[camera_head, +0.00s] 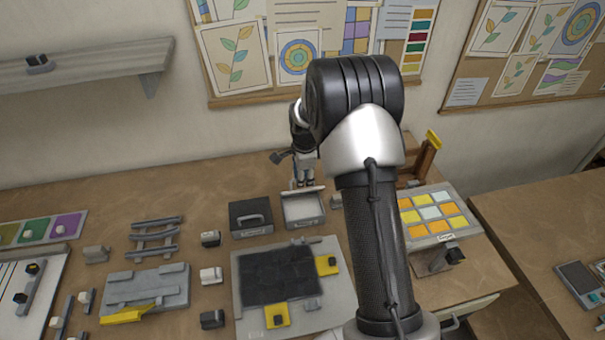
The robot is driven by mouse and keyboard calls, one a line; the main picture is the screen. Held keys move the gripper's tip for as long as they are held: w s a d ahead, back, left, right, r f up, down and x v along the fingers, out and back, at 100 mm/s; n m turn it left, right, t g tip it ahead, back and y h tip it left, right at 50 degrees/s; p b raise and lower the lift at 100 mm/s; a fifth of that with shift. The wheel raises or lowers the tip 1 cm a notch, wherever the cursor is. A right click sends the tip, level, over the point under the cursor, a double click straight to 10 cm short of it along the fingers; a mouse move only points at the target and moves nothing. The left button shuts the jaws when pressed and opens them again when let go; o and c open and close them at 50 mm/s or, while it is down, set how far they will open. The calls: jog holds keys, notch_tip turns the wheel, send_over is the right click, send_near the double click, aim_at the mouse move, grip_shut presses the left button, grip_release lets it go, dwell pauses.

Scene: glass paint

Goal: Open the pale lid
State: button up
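The pale box (304,221) stands on the table, with a small label on its front. Its top shows a light, recessed-looking area. The pale lid (315,190) shows as a thin strip at the back edge of the box and looks raised there. My gripper (302,186) points down at the back of the box, at or just above this strip. I cannot tell whether it touches the lid. The fingers are too small and partly hidden to show a grip.
A dark box (250,224) with a handle stands close on the left. A grey board (243,313) with a dark panel lies in front. A rack of yellow and orange tiles (439,218) stands right, beyond my arm. Small blocks (210,275) lie to the left.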

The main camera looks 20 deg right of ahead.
dwell(0.4)
jog(key=w+d+r+p, duration=0.2)
jog(key=w+r+p, duration=1)
jog(key=r+p, duration=0.2)
jog(key=shift+w+d+r, duration=0.2)
jog(key=shift+r, duration=0.75)
dwell(0.7)
dwell(0.4)
notch_tip(320, 180, up, 12)
jog(key=s, duration=0.2)
jog(key=shift+s+a+f, duration=0.15)
jog(key=shift+a, duration=0.05)
